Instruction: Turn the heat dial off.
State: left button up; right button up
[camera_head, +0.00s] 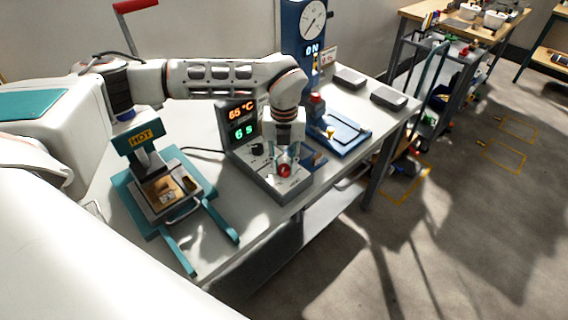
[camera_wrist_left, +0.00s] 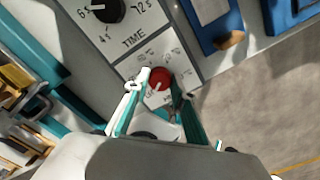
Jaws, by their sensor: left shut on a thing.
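The heat dial is a red knob (camera_head: 284,170) on the sloping grey control box (camera_head: 268,184), which stands on the white table. In the left wrist view the red knob (camera_wrist_left: 159,77) sits on a pale panel with temperature marks around it, too small to read surely. A white mark on it points toward the lower left of that picture. My left gripper (camera_head: 284,163) reaches down over the knob. Its fingers (camera_wrist_left: 160,82) are shut on the knob, one on each side. The display (camera_head: 241,120) reads 65 °C in orange and 6 s in green. My right gripper is not in view.
A black TIME dial (camera_wrist_left: 108,8) is beside the heat dial; it also shows in the head view (camera_head: 257,149). A teal press (camera_head: 133,190) with a HOT sign stands left. A blue gauge stand (camera_head: 303,30) and blue tray (camera_head: 345,137) are behind and right.

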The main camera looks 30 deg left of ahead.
aim_at(284, 167)
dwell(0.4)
pick_arm(q)
jog(key=o, duration=1.1)
notch_tip(284, 167, up, 12)
dwell(0.3)
